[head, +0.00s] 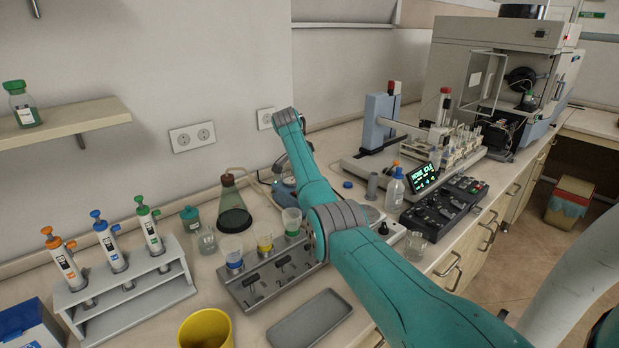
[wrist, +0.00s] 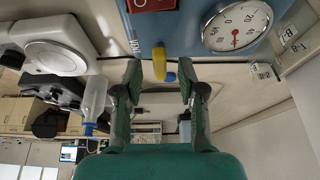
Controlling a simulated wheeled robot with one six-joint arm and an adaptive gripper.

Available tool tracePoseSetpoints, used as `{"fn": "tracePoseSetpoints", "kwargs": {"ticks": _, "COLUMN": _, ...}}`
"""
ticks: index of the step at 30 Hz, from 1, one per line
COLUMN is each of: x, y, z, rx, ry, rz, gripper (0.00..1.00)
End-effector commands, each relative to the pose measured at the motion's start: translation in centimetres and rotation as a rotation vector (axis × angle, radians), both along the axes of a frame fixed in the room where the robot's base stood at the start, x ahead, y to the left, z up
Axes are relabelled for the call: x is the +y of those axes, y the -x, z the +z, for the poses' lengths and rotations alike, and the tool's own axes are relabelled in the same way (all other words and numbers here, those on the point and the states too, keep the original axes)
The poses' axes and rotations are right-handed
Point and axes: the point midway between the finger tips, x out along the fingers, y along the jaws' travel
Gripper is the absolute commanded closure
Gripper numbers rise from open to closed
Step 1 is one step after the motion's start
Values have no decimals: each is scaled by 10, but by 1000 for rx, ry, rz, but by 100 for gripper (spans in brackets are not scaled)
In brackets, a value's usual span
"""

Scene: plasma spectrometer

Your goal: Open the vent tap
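The vent tap (wrist: 159,65) shows in the wrist view as a small yellow lever with a blue piece at its lower right end, beside a blue housing (wrist: 180,25). My gripper (wrist: 158,73) is open, with one dark green finger on each side of the lever. Gaps show between the lever and both fingers, so neither seems to touch it. I cannot tell how far the lever lies beyond the fingertips. In the head view my arm hides the tap and my gripper.
A round dial (wrist: 237,26) and a red part (wrist: 150,4) sit on the housing near the tap. In the head view, a conical flask (head: 233,212) and a manifold (head: 268,280) with several cups stand close to my arm. A grey tray (head: 310,318) lies in front.

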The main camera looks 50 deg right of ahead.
Motion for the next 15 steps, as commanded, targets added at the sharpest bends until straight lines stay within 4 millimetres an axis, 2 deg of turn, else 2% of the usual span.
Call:
{"fn": "tracePoseSetpoints", "kwargs": {"ticks": 11, "x": -2, "y": 0, "z": -5, "rx": -1, "ry": 1, "rz": 0, "gripper": 60}}
{"fn": "tracePoseSetpoints", "kwargs": {"ticks": 15, "x": -2, "y": 0, "z": -5, "rx": -1, "ry": 1, "rz": 0, "gripper": 93}}
